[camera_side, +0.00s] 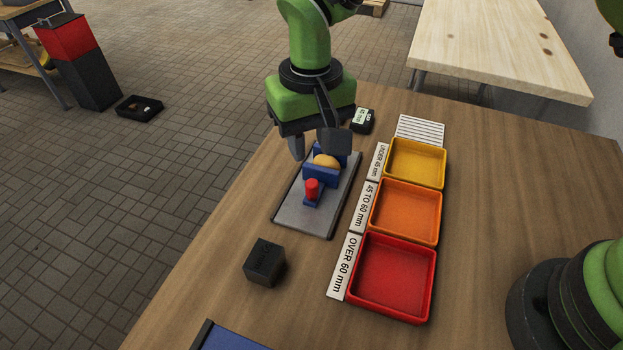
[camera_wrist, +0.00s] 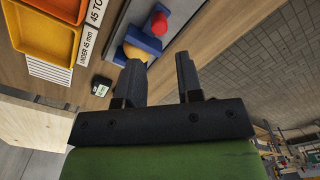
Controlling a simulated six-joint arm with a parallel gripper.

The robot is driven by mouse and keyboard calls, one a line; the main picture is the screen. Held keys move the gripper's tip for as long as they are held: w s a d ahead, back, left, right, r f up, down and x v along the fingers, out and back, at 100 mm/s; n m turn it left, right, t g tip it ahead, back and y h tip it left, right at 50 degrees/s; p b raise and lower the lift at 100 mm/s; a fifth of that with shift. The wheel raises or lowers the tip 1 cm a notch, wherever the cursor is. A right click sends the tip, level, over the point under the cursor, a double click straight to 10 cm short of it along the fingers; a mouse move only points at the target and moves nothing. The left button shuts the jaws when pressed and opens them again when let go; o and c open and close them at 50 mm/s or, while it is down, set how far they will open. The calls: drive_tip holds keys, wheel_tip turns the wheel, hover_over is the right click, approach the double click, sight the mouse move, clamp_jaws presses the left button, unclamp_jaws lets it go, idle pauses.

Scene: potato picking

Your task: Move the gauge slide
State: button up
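The gauge is a grey plate (camera_side: 296,216) on the wooden table. Its blue slide (camera_side: 320,178) carries a red knob (camera_side: 311,188), which also shows in the wrist view (camera_wrist: 159,23). A yellow-brown potato (camera_side: 326,161) lies between the slide and a blue fixed block behind it; it also shows in the wrist view (camera_wrist: 137,52). The slide appears close against the potato, but I cannot tell if they touch. My gripper (camera_side: 316,152) is open, above the potato end of the gauge. In the wrist view the gripper (camera_wrist: 158,60) has nothing between its fingers.
Yellow (camera_side: 416,163), orange (camera_side: 405,211) and red (camera_side: 393,276) trays stand right of the gauge, with size labels on their left. A small display (camera_side: 363,120) stands behind the gauge. A dark block (camera_side: 264,262) sits near the front. Bare table lies right of the trays.

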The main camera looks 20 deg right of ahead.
sight(311, 182)
wheel_tip(311, 182, down, 9)
idle(0.3)
